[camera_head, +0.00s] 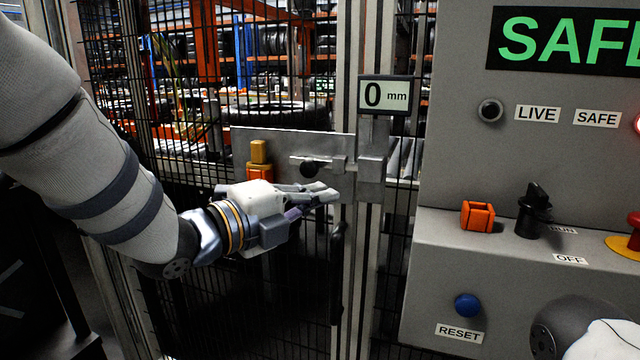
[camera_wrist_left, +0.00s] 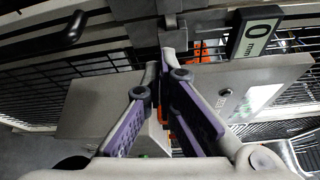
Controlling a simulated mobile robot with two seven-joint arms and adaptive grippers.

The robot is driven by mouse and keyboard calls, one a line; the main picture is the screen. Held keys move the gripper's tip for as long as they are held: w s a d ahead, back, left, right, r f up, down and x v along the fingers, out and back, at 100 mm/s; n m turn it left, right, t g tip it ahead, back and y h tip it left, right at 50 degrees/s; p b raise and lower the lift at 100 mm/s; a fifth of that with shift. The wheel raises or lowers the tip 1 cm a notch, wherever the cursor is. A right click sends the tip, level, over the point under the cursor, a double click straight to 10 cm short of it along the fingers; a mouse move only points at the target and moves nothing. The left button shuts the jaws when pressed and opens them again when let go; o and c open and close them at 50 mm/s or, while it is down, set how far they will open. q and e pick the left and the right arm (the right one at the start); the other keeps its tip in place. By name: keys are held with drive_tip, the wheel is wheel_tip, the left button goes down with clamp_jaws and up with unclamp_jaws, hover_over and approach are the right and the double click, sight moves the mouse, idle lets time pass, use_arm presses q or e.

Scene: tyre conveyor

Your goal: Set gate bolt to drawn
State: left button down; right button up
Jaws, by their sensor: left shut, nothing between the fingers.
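The gate bolt (camera_head: 325,163) is a grey metal rod lying level on a steel plate (camera_head: 280,143) on the mesh gate. A black knob (camera_head: 309,169) hangs from it. The rod's right end meets a bracket on the post (camera_head: 371,175). A small display (camera_head: 386,95) above reads 0 mm; it also shows in the wrist view (camera_wrist_left: 256,30). My left gripper (camera_head: 332,194) is shut and empty, just below and right of the knob, apart from it as far as I can see. Its closed fingers (camera_wrist_left: 164,70) show in the wrist view.
A yellow and orange block (camera_head: 259,160) sits on the plate left of the bolt. A grey control cabinet (camera_head: 465,150) stands at right, with a black rotary switch (camera_head: 534,210), an orange block (camera_head: 478,216) and a blue reset button (camera_head: 467,305). Tyres and racks lie behind the mesh.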

sight(329, 167)
use_arm(q)
drive_tip(key=x, duration=0.6)
drive_tip(key=a, duration=0.1)
drive_tip(key=w+a, duration=0.1)
drive_tip(key=a, duration=0.1)
drive_tip(key=shift+w+a+r, duration=0.2)
drive_tip(key=shift+a+r, duration=0.05)
drive_tip(key=shift+a, duration=0.1)
use_arm(e)
drive_tip(key=shift+s+f, duration=0.3)
